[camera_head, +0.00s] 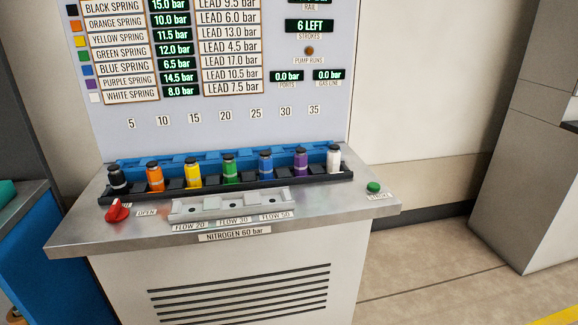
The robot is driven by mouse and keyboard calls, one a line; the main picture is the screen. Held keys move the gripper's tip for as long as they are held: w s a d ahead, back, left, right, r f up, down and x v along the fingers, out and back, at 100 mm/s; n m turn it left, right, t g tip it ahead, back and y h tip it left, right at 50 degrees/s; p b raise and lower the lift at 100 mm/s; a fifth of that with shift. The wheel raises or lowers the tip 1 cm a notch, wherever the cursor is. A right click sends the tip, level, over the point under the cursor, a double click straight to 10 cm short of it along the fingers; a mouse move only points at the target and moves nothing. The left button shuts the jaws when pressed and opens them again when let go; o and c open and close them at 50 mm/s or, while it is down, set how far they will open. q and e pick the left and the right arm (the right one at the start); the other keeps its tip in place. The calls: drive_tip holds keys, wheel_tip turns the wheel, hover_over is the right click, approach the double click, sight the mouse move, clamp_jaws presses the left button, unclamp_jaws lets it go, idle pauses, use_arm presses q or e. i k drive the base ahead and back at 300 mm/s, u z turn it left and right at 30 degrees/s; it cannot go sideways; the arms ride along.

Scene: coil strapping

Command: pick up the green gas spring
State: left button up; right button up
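The green gas spring (230,171) is a small upright cylinder with a dark cap. It stands in the middle of a row of springs in a black rack (284,188) on the metal bench top. The yellow spring (193,174) is on its left and the blue spring (265,164) on its right, each apart from it. Its lower end is hidden in the rack. Neither of my grippers shows in the head view.
Black (117,180), orange (155,177), purple (300,162) and white (333,159) springs share the row. A grey flow block (231,206) lies in front, with a red knob (117,210) at left and a green button (373,187) at right. A display panel (290,128) rises behind.

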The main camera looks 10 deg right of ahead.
sight(229, 165)
drive_tip(key=z, duration=0.05)
drive_tip(key=k, duration=0.45)
drive_tip(key=u, duration=0.9)
drive_tip(key=i, duration=0.9)
drive_tip(key=z, duration=0.1)
